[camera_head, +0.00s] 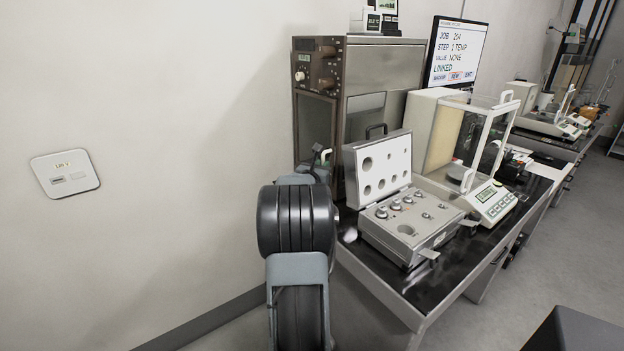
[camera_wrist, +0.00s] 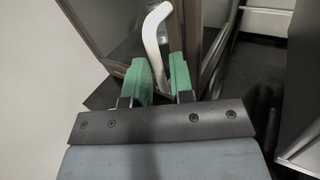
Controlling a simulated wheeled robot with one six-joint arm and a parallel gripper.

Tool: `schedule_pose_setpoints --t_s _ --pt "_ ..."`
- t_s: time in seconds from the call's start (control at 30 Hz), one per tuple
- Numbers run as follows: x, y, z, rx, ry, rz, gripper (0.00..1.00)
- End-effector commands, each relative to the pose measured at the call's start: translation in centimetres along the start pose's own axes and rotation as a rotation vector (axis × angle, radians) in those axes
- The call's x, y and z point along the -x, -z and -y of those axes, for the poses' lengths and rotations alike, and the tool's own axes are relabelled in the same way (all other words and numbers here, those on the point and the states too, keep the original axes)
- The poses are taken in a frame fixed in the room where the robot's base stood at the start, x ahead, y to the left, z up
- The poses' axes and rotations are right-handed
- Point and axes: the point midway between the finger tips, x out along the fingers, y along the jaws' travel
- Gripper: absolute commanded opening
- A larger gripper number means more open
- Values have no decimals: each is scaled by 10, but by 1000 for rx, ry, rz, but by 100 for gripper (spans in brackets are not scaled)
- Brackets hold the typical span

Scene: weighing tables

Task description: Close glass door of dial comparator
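The dial comparator seems to be the tall brown and steel cabinet (camera_head: 385,68) with knobs on its upper front, at the back left of the table. Its dark glass door (camera_head: 316,128) shows below the knobs; I cannot tell how far it stands open. In the wrist view a brown-framed glass panel (camera_wrist: 95,25) fills the upper left, with a white curved handle (camera_wrist: 151,38) in front. My gripper (camera_wrist: 160,66) has its two green fingers on either side of the handle's lower part. I cannot tell whether they press on it.
An open case of weights (camera_head: 412,240) stands in front of the cabinet on the dark table (camera_head: 432,284). A glass-sided balance (camera_head: 480,130) and a screen (camera_head: 456,52) are to its right. A wall runs close on the left.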

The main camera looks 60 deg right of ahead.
Motion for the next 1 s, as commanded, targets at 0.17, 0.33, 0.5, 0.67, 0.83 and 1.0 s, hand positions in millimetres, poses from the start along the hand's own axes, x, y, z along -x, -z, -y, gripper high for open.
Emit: schedule_pose_setpoints --t_s 0.17,0.33,0.5,0.67,0.83,1.0 --pt "39 0 -1 -1 -2 1 22" --pt "72 -1 -1 0 -1 1 22" --pt "95 -1 0 -1 2 2 22" --pt "106 -1 0 0 4 2 22" --pt "110 0 1 0 4 1 22" --pt "110 0 1 0 4 1 22"
